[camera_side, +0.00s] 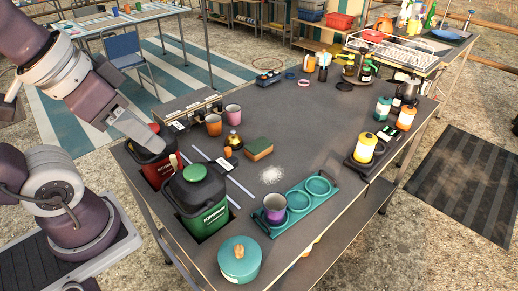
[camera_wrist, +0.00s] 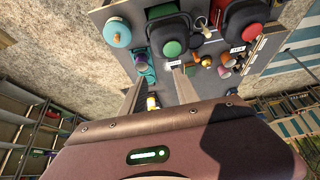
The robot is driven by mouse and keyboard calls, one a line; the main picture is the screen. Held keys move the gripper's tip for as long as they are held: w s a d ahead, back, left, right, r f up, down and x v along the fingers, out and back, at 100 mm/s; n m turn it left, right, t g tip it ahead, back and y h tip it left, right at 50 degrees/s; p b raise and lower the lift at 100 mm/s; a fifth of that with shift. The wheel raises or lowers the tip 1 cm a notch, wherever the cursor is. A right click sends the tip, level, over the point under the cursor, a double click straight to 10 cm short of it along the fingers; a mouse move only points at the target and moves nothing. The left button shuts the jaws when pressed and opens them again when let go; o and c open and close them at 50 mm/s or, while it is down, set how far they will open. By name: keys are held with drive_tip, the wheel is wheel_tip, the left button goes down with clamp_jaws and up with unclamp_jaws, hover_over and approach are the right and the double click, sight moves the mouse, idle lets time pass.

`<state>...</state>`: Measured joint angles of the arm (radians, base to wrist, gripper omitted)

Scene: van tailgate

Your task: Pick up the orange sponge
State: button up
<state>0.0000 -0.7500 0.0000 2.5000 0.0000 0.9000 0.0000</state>
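The orange sponge (camera_side: 258,151) has a green top layer. It lies on the dark grey table in the side view, right of a small yellow-topped container (camera_side: 234,141) and apart from it. My gripper (camera_side: 150,141) is at the left, above the red canister (camera_side: 151,157), well away from the sponge. In the wrist view my gripper (camera_wrist: 160,76) shows two fingers spread apart with nothing between them.
A green canister (camera_side: 196,192) stands at the near left. Two cups (camera_side: 233,114) stand behind the sponge. The table beyond the sponge is mostly clear.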

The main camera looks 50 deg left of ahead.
drive_tip(key=o, duration=1.3)
drive_tip(key=shift+c, duration=0.2)
drive_tip(key=m+g, duration=0.5)
drive_tip(key=m, duration=1.2)
hover_over(259, 145)
wheel_tip(259, 145, down, 20)
drive_tip(key=f, duration=0.2)
drive_tip(key=f+m, duration=0.1)
drive_tip(key=shift+w+a+f+g, duration=0.2)
drive_tip(key=shift+f+g, duration=0.1)
drive_tip(key=shift+f, duration=0.1)
wheel_tip(259, 145, down, 7)
drive_tip(key=shift+s+d+r, duration=0.1)
drive_tip(key=shift+s, duration=0.05)
